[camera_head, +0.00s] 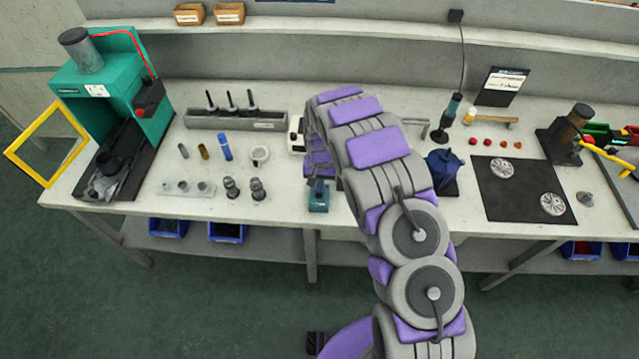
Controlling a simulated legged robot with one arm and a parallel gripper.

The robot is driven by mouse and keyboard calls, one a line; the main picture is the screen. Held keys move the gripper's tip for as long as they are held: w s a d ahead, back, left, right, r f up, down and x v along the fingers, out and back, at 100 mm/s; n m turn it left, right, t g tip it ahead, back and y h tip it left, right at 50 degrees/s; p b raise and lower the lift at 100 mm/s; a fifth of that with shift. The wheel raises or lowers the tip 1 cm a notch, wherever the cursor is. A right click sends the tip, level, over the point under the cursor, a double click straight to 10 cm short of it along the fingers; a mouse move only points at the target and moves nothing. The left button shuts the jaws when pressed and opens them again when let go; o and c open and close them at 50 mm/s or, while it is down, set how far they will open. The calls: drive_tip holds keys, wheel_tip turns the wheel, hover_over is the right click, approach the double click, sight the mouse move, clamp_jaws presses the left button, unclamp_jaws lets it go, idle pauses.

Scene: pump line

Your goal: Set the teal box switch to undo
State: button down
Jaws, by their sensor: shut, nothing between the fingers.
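A small teal box (318,199) sits on the workbench near its front edge, below the end of my arm. Its top is partly hidden, and the switch's setting cannot be read. My gripper (319,180), with purple and grey parts, points down right above the box. It is shut and empty. Whether its tips touch the switch or stay just above it cannot be told.
A white device (297,135) stands just behind my gripper, partly hidden. Metal fittings (257,189) stand to the left, and a dark blue pump part (444,168) to the right. A teal press (110,85) fills the far left.

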drive_tip(key=s, duration=0.1)
drive_tip(key=s+f, duration=0.1)
drive_tip(key=s+f+g, duration=0.1)
drive_tip(key=shift+s+d+f, duration=0.1)
drive_tip(key=shift+s+d, duration=0.05)
drive_tip(key=shift+d, duration=0.1)
drive_tip(key=shift+t, duration=0.4)
drive_tip(key=w+r, duration=0.1)
drive_tip(key=r, duration=0.1)
drive_tip(key=w+r+p, duration=0.1)
drive_tip(key=r, duration=0.2)
drive_tip(key=w+a+r, duration=0.1)
drive_tip(key=r, duration=0.1)
drive_tip(key=shift+w+r, duration=0.1)
drive_tip(key=shift+r, duration=0.25)
wheel_tip(320, 180, up, 8)
drive_tip(key=w+p, duration=0.1)
drive_tip(key=shift+w+d+r, duration=0.15)
drive_tip(key=shift+w+d, duration=0.05)
drive_tip(key=shift+d, duration=0.1)
drive_tip(key=shift+a, duration=0.15)
drive_tip(key=shift+a, duration=0.1)
drive_tip(key=t+b, duration=0.4)
drive_tip(key=b, duration=0.4)
hover_over(321, 202)
drive_tip(key=shift+a+r, duration=0.1)
drive_tip(key=shift+a, duration=0.2)
